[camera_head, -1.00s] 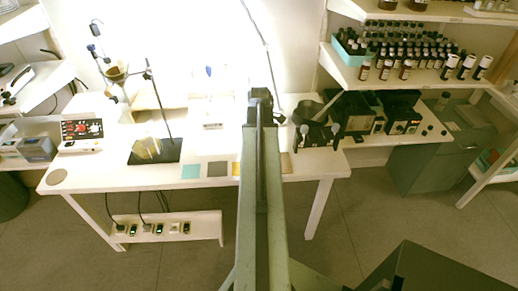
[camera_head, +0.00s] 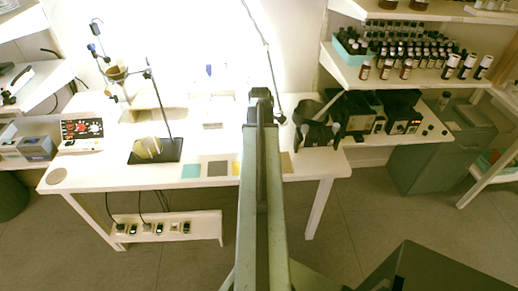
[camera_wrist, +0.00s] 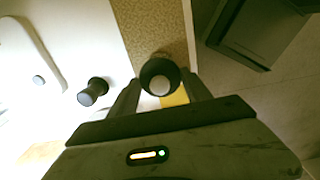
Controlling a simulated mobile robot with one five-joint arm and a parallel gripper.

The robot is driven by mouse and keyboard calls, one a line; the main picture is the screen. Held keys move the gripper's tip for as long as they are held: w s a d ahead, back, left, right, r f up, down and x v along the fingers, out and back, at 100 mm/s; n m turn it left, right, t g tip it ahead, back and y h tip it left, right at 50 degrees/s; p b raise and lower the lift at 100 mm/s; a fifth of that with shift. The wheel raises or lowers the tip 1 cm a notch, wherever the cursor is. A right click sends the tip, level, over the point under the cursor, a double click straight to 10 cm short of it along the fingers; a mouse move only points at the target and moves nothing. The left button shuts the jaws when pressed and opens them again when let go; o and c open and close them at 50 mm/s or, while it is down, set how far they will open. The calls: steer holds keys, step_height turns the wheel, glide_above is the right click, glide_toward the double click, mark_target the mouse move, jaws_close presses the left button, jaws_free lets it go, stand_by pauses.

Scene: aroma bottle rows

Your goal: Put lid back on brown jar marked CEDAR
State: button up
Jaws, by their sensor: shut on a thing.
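In the wrist view my gripper (camera_wrist: 162,90) is shut on a dark round piece (camera_wrist: 160,66) with a paler round middle, likely the lid. I see it nearly end-on between the fingers. A short black cylinder-like piece (camera_wrist: 93,91) stands apart to its left on the pale surface; I cannot tell whether it is a jar. In the head view the dark end of my arm (camera_head: 260,100) is over the back of the white bench, and the fingers cannot be made out. No CEDAR marking is readable in either view, so I cannot pick out the brown jar.
The white bench (camera_head: 100,177) bears a stand on a black base (camera_head: 170,151), a red-dialled device (camera_head: 82,130) and flat coloured squares (camera_head: 217,169). Dark equipment (camera_head: 316,124) stands right of my arm. Shelves at right hold several brown bottles (camera_head: 405,69). A tan speckled patch (camera_wrist: 155,25) lies beyond the fingers.

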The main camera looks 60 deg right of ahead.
stand_by(0.4)
steer(key=o, duration=1.8)
steer(key=shift+r, duration=0.1)
step_height(320, 180, up, 7)
steer(key=p, duration=0.7)
steer(key=shift+w, duration=0.1)
jaws_close()
